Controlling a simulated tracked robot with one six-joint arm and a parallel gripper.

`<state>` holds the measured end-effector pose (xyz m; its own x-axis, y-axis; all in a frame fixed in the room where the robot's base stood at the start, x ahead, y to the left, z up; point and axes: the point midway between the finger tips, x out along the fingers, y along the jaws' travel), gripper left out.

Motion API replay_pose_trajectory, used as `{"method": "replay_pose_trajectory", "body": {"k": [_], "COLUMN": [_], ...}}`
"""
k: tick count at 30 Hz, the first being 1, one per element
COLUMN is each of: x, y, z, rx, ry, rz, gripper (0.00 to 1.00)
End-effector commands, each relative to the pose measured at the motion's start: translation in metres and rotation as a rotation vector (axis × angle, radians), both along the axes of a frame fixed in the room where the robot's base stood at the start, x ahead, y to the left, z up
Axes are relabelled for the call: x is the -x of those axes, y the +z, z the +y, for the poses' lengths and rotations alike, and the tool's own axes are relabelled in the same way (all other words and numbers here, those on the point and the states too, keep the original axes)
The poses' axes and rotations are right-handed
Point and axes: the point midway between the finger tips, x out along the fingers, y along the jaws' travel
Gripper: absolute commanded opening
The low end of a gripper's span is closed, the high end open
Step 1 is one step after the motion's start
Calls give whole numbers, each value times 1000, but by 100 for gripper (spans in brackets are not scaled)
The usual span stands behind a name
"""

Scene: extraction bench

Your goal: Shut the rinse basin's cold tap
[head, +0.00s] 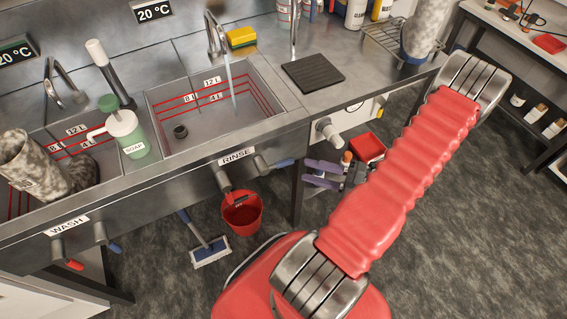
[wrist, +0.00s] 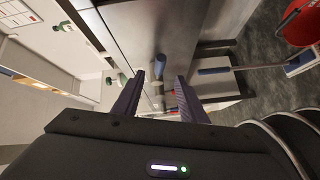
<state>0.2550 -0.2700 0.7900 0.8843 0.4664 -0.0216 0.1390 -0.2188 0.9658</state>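The rinse basin (head: 270,82) has water running from its spout (head: 217,45) in a thin stream. Below the RINSE label (head: 237,157), the cold tap (head: 285,163) has a blue lever that points right along the bench front. The hot tap's red lever (head: 226,184) hangs downward to its left. My gripper (head: 308,172) is just right of the cold tap, purple fingers pointing left, open and empty. In the wrist view the fingers (wrist: 158,95) are apart, and a blue lever (wrist: 160,65) shows ahead, toward the upper part of the gap. I cannot tell whether they touch.
The wash basin's hot tap (head: 74,264) and cold tap (head: 114,247) sit farther left. A pale pipe end (head: 328,132) juts out above my gripper. The floor before the bench is mostly clear.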

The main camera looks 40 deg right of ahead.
Motion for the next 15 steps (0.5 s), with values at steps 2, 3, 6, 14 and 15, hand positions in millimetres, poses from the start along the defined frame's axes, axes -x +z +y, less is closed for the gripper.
{"method": "replay_pose_trajectory", "body": {"k": [2, 3, 6, 14, 15], "x": [-9, -14, -25, -52, -56], "y": [0, 0, 0, -1, -1], "z": [6, 8, 14, 28, 30], "rx": [-1, -1, -1, -1, -1], "ry": [4, 3, 3, 5, 3], "rz": [0, 1, 1, 0, 1], "gripper": [39, 39, 39, 39, 39]}}
